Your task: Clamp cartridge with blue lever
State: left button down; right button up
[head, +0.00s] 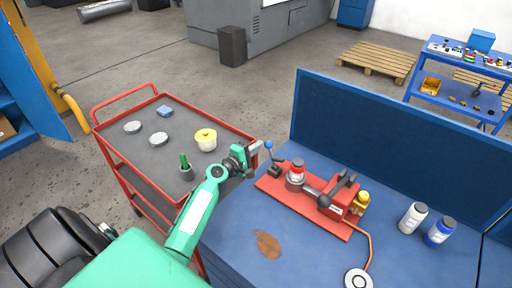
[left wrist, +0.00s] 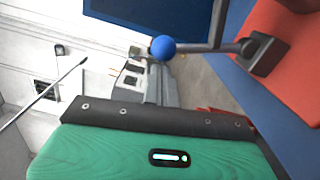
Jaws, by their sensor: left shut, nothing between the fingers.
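The blue lever's ball knob (head: 268,145) stands at the left end of a red clamping fixture (head: 335,227), on a rod rising from a dark pivot block (head: 274,171). A cartridge with a red band (head: 297,169) sits upright in the fixture, right of the lever. My left gripper (head: 257,147) is shut and empty, just left of the knob. My right gripper is out of view.
A red trolley (head: 107,150) stands left with metal discs, a yellow-lidded jar (head: 206,139) and a green-handled item. The blue bench (head: 225,235) has a back panel, a brown stain, a white bottle (head: 413,217) and a blue bottle (head: 440,232).

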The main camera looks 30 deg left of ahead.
aim_at(269, 144)
pick_arm(q)
jog(key=shift+d+r+m, duration=0.2)
jog(key=shift+d+m, duration=0.15)
jog(key=shift+m, duration=0.15)
jog(key=d+m, duration=0.1)
jog(key=d+r+m, duration=0.1)
jog(key=m, duration=0.1)
jog(key=shift+s+d+r, duration=0.15)
jog(key=shift+d, duration=0.25)
jog(key=shift+s+d+r+m+p, duration=0.15)
jog(key=shift+d+m+p, duration=0.55)
jog(key=shift+d+m, duration=1.45)
